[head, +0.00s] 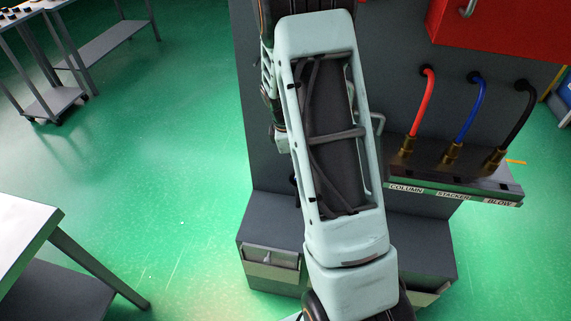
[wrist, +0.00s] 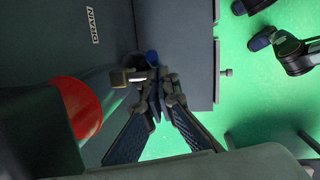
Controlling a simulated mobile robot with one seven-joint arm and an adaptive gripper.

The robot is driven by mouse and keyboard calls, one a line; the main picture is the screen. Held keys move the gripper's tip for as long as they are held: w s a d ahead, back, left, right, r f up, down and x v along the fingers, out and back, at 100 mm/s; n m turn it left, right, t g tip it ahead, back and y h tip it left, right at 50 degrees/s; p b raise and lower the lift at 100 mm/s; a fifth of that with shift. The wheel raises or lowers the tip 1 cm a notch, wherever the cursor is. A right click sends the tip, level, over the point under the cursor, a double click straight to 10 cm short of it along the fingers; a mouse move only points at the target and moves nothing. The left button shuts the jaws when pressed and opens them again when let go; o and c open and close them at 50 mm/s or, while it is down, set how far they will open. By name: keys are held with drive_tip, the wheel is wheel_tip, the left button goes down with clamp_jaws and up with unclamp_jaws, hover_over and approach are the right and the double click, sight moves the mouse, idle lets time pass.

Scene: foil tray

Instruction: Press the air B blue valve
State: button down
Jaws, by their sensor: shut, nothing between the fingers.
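A small round blue piece (wrist: 151,57), which looks like the blue valve, shows in the wrist view against the dark panel, just beyond my fingertips. No "air B" label is readable near it. My gripper (wrist: 159,84) is shut and empty, its tips just below the blue piece in the picture; I cannot tell whether they touch it. A brass fitting (wrist: 121,77) is just left of the tips. In the head view my arm covers the middle of the cabinet, and the fingertips and blue piece are hidden.
A large red round part (wrist: 80,106) lies left of the gripper, below a "DRAIN" label (wrist: 92,25). Red (head: 429,100), blue (head: 469,108) and black (head: 518,117) hoses rise from a shelf at right. A red box (head: 500,35) is above.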

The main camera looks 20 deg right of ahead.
drive_tip(key=shift+s+d+f+t+y, duration=0.1)
drive_tip(key=shift+s+d+t+y, duration=0.45)
drive_tip(key=shift+d+y, duration=0.35)
drive_tip(key=shift+t+y, duration=0.55)
drive_tip(key=shift+y, duration=0.25)
drive_tip(key=shift+s+d+f+b, duration=0.25)
drive_tip(key=shift+s+d+f, duration=0.3)
drive_tip(key=shift+d+f, duration=0.3)
drive_tip(key=shift+s+d+f+b, duration=0.2)
drive_tip(key=shift+s+d+f, duration=0.35)
drive_tip(key=shift+d+f, duration=0.25)
drive_tip(key=shift+s+a+f, duration=0.1)
drive_tip(key=shift+f, duration=0.05)
